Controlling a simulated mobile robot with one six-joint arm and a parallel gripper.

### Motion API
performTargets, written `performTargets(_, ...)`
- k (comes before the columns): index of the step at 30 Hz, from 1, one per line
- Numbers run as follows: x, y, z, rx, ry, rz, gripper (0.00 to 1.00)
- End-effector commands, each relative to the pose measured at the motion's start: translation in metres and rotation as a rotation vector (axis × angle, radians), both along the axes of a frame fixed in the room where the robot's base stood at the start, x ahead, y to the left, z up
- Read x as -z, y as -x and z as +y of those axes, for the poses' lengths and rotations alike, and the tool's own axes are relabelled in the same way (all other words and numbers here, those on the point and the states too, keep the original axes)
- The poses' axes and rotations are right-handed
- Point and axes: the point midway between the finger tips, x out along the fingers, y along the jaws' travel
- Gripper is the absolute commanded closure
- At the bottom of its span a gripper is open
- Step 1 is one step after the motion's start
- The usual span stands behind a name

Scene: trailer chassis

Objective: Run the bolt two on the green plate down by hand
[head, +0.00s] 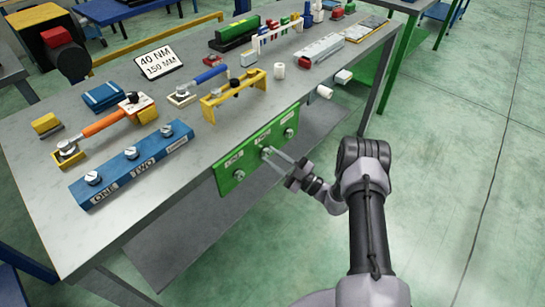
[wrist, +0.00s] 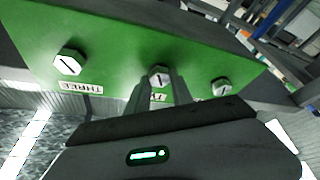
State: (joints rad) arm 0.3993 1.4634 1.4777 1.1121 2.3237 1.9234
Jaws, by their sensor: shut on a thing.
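The green plate (head: 250,165) hangs upright on the front edge of the bench. It carries bolt one (head: 239,175) at the lower left, bolt two (head: 265,152) in the middle and bolt three (head: 289,132) at the upper right. My gripper (head: 269,154) reaches the plate from the front, with its fingers shut on the head of bolt two. In the wrist view, bolt two (wrist: 158,72) shows between the fingertips, and the fingers partly hide its label. Bolt three (wrist: 70,62) and bolt one (wrist: 222,87) stand free on either side.
A blue block (head: 132,165) with several bolts lies on the bench top. An orange-handled wrench (head: 105,122), a yellow rack (head: 233,95) and a "40 NM 150 MM" sign (head: 158,62) stand behind. A white cylinder (head: 325,91) sticks out right of the plate. The floor at right is clear.

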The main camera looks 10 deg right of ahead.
Motion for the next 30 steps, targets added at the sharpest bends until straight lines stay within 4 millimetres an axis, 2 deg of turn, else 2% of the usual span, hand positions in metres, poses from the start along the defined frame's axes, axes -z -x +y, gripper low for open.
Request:
performTargets(5,0.002,0.001,0.0,-0.001,0.001,0.003,1.0)
performTargets(6,0.002,0.001,0.0,-0.001,0.001,0.003,0.69)
performTargets(9,0.002,0.001,0.0,-0.001,0.002,0.002,0.51)
performTargets(20,0.002,0.003,-0.003,0.0,0.001,0.001,0.51)
performTargets(23,0.005,0.012,-0.014,0.002,0.0,0.003,0.51)
performTargets(30,0.028,0.059,-0.066,0.006,0.0,0.001,0.51)
